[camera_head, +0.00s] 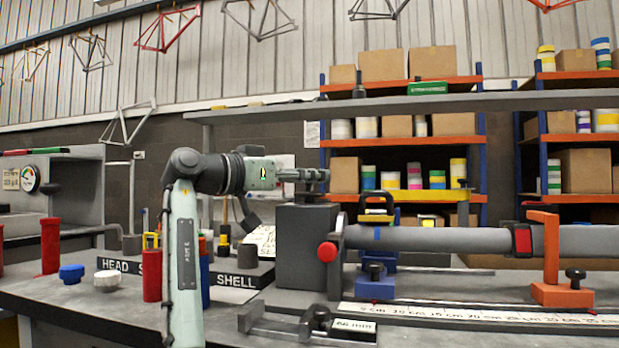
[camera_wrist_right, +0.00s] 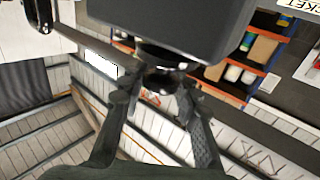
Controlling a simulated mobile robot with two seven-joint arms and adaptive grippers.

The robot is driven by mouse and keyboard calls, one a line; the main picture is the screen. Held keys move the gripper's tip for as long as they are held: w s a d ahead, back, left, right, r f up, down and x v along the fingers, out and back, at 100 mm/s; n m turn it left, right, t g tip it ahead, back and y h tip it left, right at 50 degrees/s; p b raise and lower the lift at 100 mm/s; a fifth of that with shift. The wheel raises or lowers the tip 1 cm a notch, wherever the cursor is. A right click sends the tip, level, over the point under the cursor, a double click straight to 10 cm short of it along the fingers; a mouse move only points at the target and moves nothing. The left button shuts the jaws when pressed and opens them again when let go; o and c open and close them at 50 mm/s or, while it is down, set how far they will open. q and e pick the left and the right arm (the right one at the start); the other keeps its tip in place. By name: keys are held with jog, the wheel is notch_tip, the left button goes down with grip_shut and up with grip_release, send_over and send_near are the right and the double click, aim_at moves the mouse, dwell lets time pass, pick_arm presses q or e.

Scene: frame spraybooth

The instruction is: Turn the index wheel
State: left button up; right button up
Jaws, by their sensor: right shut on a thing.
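A dark box-shaped headstock (camera_head: 304,240) stands at the left end of a long grey tube (camera_head: 440,240). A small dark round knob, which looks like the index wheel (camera_head: 311,196), sits on its top. In the right wrist view the fingers of my right gripper (camera_wrist_right: 158,88) close around the dark round wheel (camera_wrist_right: 162,77), which sticks out of the headstock (camera_wrist_right: 180,25). The fingers partly hide the wheel in the head view.
A red knob (camera_head: 327,252) is on the headstock's side. A blue clamp (camera_head: 376,282) and an orange stand (camera_head: 563,291) are along the tube. Red cylinders (camera_head: 50,246) and a blue cap (camera_head: 71,273) stand at the left. A grey shelf (camera_head: 400,103) runs above the headstock.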

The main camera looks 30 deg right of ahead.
jog(key=t, duration=0.1)
jog(key=n+t+b, duration=0.1)
jog(key=shift+f+n+t+y, duration=0.2)
jog(key=shift+n+t+y, duration=0.1)
jog(key=n+t+y, duration=0.1)
jog(key=t, duration=0.2)
jog(key=shift+r+n, duration=0.15)
jog(key=shift+n, duration=0.25)
pick_arm(q)
jog(key=shift+s+a+r+t, duration=0.2)
jog(key=shift+r+t, duration=0.3)
jog(key=shift+r, duration=0.1)
jog(key=shift+s+a+r+t, duration=0.15)
jog(key=shift+r+t, duration=0.35)
jog(key=shift+r, duration=0.05)
pick_arm(e)
jog(key=shift+n+t+y, duration=0.3)
jog(key=shift+n+t, duration=0.2)
jog(key=o, duration=1.1)
jog(key=shift+o, duration=0.2)
jog(key=v, duration=1.2)
